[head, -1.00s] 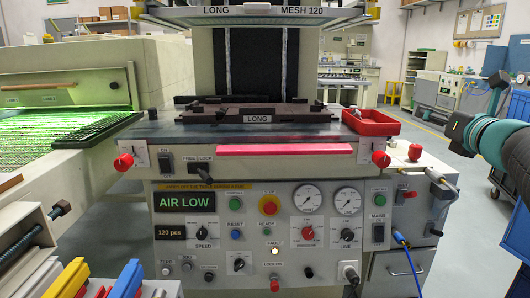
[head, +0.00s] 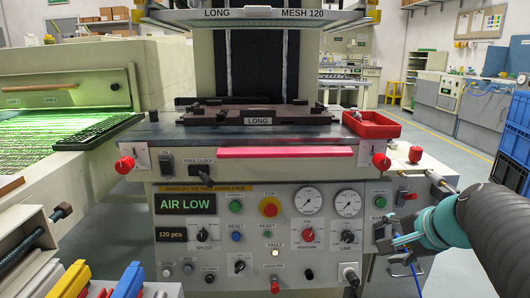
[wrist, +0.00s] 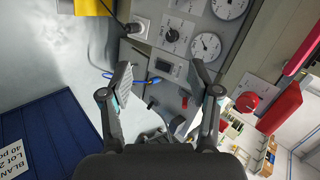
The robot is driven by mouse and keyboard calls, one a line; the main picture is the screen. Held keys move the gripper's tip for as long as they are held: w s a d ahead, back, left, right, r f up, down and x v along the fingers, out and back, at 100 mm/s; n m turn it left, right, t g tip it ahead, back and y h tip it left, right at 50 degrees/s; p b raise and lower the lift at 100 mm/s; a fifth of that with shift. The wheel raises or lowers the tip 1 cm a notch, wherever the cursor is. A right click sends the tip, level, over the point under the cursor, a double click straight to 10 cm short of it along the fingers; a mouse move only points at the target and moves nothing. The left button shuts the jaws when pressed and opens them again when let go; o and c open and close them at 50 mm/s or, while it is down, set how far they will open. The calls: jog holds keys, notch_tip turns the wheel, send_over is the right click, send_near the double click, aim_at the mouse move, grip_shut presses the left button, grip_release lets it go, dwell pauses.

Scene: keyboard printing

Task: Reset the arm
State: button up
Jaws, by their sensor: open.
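My gripper (head: 388,243) is in front of the lower right side of the printing machine, by the mains switch (head: 379,229). My teal and black arm (head: 478,225) reaches in from the right edge. In the wrist view my gripper (wrist: 161,78) is open, its two fingers wide apart. A blue hose fitting (wrist: 153,80) shows between the fingers; I cannot tell whether anything touches it. The mains switch (wrist: 165,66) lies beyond.
The machine display (head: 186,203) reads AIR LOW and the fault lamp (head: 275,252) glows. A red tray (head: 371,126) sits on the machine's right end. Blue crates (head: 516,140) stand at the right. Floor is open behind the arm.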

jog(key=s+a+f+n+g+h+p, duration=0.1)
jog(key=s+a+f+n, duration=0.1)
jog(key=s+a+n, duration=0.2)
jog(key=s+a+f+n+g+h+p, duration=0.1)
jog(key=s+a+f+n+g, duration=0.1)
jog(key=s+a+n, duration=0.3)
jog(key=s+f+n, duration=0.1)
jog(key=s+n, duration=0.3)
jog(key=s, duration=0.1)
jog(key=shift+s+a+n, duration=0.25)
jog(key=shift+a+n, duration=0.05)
jog(key=shift+n, duration=0.1)
dwell(1.9)
